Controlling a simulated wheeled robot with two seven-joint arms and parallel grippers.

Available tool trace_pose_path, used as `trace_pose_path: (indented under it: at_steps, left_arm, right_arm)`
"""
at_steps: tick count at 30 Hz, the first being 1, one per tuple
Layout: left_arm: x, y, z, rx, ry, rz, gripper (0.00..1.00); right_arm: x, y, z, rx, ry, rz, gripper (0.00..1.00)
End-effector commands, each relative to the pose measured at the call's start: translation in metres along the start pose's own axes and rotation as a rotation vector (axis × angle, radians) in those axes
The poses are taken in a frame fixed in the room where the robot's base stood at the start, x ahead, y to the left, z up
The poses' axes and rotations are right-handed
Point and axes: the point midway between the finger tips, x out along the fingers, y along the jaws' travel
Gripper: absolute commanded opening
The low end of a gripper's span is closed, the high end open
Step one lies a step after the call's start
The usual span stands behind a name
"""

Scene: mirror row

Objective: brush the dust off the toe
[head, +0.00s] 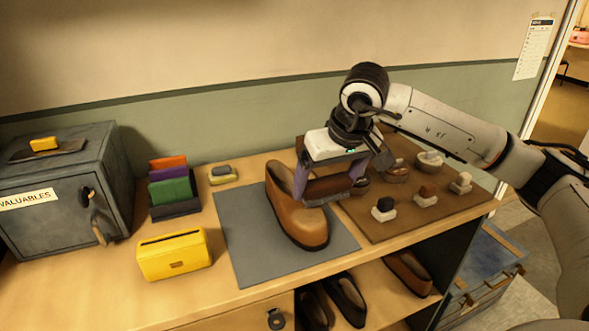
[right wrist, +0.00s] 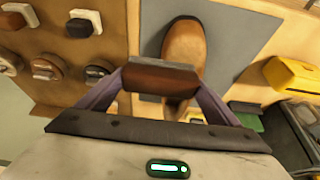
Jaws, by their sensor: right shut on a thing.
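A tan leather shoe (head: 298,222) lies on a grey mat (head: 245,240), its toe towards the front edge of the bench. In the right wrist view the shoe (right wrist: 186,45) has its toe at the top. My right gripper (head: 330,190) is shut on a brown brush-like block (right wrist: 160,77), which spans its two purple fingers. The block hangs over the right side of the shoe in the head view and hides part of it. I cannot tell whether they touch. Dust on the toe is too faint to make out. My left gripper is not in view.
Right of the mat, a brown board (head: 385,224) carries several small brushes and tins. A yellow box (head: 174,254), coloured upright folders (head: 172,187) and a grey safe (head: 60,205) stand left. More shoes (head: 346,298) sit on the shelf below. The mat's left part is clear.

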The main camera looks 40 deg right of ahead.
Motion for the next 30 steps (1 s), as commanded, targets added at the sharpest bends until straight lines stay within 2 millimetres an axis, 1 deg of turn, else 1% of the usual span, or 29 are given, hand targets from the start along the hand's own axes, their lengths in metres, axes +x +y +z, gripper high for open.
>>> trace_pose_path:
  at_steps: [1,3,15,21,30]
  left_arm:
    - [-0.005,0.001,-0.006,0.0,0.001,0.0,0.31]
    - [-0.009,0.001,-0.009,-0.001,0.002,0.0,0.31]
    - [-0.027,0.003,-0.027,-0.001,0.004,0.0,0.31]
    - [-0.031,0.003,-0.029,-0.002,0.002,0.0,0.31]
    - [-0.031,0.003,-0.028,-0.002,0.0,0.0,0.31]
  right_arm:
    - [-0.008,0.001,-0.002,0.001,-0.001,0.001,0.65]
    - [-0.014,0.002,-0.004,0.003,-0.001,0.002,0.65]
    - [-0.046,0.008,-0.015,0.013,0.0,0.005,0.65]
    - [-0.052,0.009,-0.016,0.015,0.0,0.006,0.65]
    - [-0.052,0.009,-0.016,0.015,0.0,0.006,0.65]
